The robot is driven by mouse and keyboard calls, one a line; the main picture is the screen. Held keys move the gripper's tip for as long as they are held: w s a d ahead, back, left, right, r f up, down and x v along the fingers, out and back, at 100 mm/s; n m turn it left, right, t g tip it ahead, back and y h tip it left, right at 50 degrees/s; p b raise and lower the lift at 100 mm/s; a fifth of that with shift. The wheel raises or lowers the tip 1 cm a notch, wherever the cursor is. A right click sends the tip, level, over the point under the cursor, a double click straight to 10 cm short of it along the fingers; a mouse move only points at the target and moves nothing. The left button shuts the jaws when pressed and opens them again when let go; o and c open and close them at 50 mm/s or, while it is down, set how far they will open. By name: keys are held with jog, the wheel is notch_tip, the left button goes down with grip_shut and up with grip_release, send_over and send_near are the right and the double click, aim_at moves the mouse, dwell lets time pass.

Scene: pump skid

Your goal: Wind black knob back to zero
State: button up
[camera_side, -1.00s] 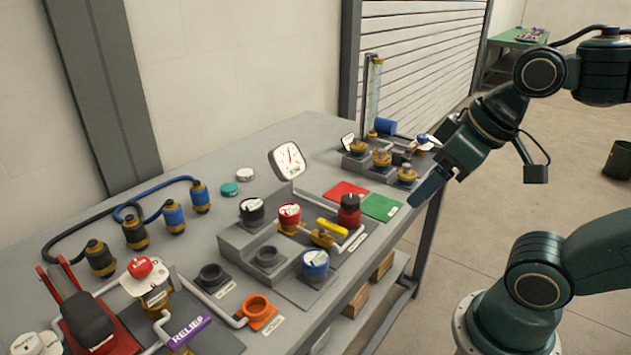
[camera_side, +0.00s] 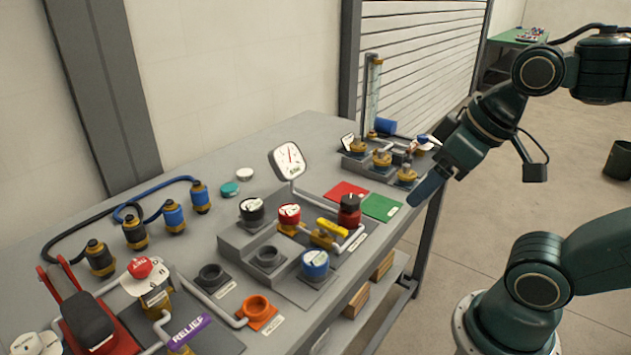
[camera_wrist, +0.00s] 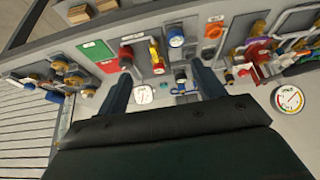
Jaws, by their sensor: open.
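The black knob (camera_side: 251,209) has a white marked top and sits at the back left of a grey stepped block, left of a red knob (camera_side: 289,214). Its scale is too small to read. In the wrist view the black knob (camera_wrist: 181,75) shows small between the fingers. My gripper (camera_side: 428,188) is in the air at the bench's right edge, well right of the black knob and apart from it. In the wrist view my gripper (camera_wrist: 161,72) has its two fingers spread with nothing held between them.
A blue knob (camera_side: 315,262), a yellow-handled valve (camera_side: 331,229) and a red-and-black knob (camera_side: 349,211) stand near the black knob. A dial gauge (camera_side: 287,161) rises behind the block. Brass fittings (camera_side: 381,158) stand at the back right. Hoses lie on the left.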

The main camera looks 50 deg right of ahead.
jog(key=w, duration=0.1)
jog(key=n+g+y, duration=0.3)
jog(key=n+g, duration=0.1)
jog(key=n, duration=0.7)
send_over(352, 198)
jog(key=s+a, duration=0.3)
notch_tip(352, 198, down, 3)
jog(key=w+d+f+n+y, duration=0.1)
jog(key=d+f+n, duration=0.2)
jog(key=d, duration=0.5)
jog(key=shift+w+d+f+n, duration=0.15)
jog(key=shift+w+f+n, duration=0.2)
jog(key=shift+f, duration=0.55)
jog(key=x, duration=1.3)
jog(key=shift+s+a+f, duration=0.25)
jog(key=shift+a+f, duration=0.05)
jog(key=shift+a, duration=0.05)
